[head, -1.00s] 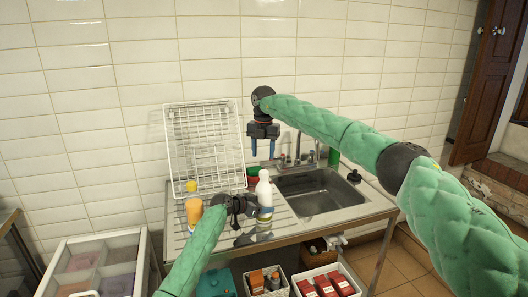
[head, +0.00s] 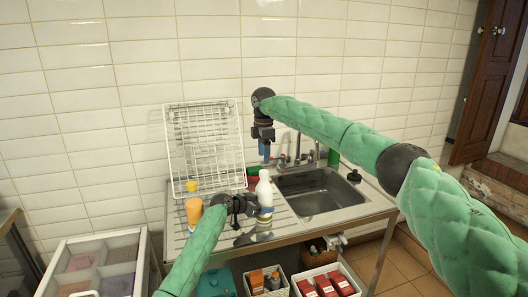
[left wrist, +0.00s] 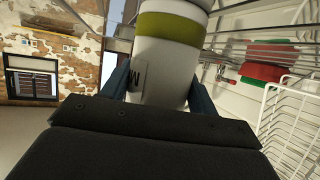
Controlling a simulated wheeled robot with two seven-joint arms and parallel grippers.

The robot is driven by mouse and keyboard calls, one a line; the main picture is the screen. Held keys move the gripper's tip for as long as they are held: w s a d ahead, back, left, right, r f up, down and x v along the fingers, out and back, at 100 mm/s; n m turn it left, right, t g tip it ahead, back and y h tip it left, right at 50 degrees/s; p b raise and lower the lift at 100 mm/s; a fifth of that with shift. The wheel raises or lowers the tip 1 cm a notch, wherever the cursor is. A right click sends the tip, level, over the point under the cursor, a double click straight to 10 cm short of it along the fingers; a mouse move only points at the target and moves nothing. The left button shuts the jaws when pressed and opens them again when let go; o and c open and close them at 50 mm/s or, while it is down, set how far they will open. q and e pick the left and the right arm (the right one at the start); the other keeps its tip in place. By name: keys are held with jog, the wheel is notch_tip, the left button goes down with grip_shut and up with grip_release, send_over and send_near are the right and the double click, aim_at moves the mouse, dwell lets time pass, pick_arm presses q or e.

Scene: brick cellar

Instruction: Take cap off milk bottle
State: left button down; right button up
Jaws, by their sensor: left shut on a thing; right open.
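A white milk bottle (head: 264,190) with a yellow-green band stands upright on the steel drainboard, left of the sink basin. My left gripper (head: 262,211) is shut on the lower part of the bottle. In the left wrist view, the bottle (left wrist: 165,65) sits between the blue fingers of my left gripper (left wrist: 160,90). The cap (head: 264,172) is at the bottle's top, pale and too small to make out clearly. My right gripper (head: 265,157) points down just above the bottle top, open and empty. Its fingers overlap in the head view.
A white wire dish rack (head: 205,150) leans on the tiled wall behind.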

aim_at(264, 171)
notch_tip(264, 171, down, 8)
jog(key=shift+r, duration=0.25)
jog(key=c, duration=1)
jog(key=shift+c, duration=0.3)
